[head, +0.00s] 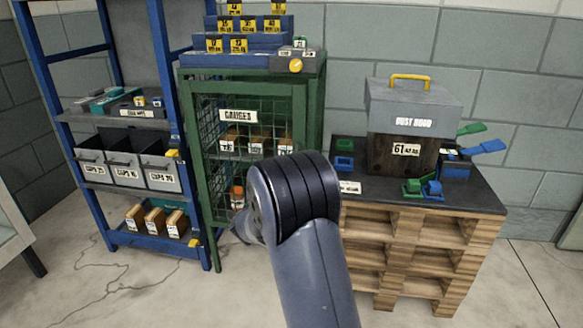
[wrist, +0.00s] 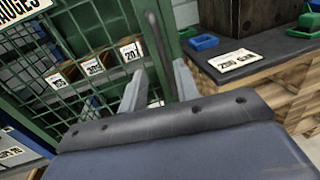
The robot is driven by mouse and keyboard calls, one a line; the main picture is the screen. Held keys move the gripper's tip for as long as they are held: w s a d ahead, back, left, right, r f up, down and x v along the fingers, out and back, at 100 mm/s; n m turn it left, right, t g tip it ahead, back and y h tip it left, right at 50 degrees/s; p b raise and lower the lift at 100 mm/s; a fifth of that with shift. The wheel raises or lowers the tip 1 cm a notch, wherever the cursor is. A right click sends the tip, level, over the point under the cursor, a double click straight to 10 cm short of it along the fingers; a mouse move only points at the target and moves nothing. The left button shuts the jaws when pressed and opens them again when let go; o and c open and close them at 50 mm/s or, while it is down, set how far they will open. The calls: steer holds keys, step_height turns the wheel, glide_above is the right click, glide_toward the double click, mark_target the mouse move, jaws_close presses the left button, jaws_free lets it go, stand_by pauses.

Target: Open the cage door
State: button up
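The green mesh cage door (head: 222,171) with its "GAUGES" label (head: 238,115) looks shut in the head view. Labelled boxes (head: 258,144) show behind the mesh. In the wrist view the door's mesh (wrist: 92,25) fills the left side. A dark upright bar handle (wrist: 153,30) stands near the door's right edge. My gripper (wrist: 160,76) has its two grey fingers apart, one on each side of the handle. I cannot tell whether either finger touches it. In the head view my arm hides the gripper, the handle and the door's lower right part.
A blue shelf rack (head: 165,85) with grey bins stands left of the cage. A wooden pallet stack (head: 420,250) with a dark top, bearing the "DUST HOOD" box (head: 412,105), stands close on the right. The floor (head: 150,290) in front is clear.

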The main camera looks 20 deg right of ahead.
steer(key=b+x, duration=0.2)
steer(key=x, duration=0.8)
steer(key=shift+s, duration=0.1)
steer(key=shift+c, duration=0.2)
jaws_close()
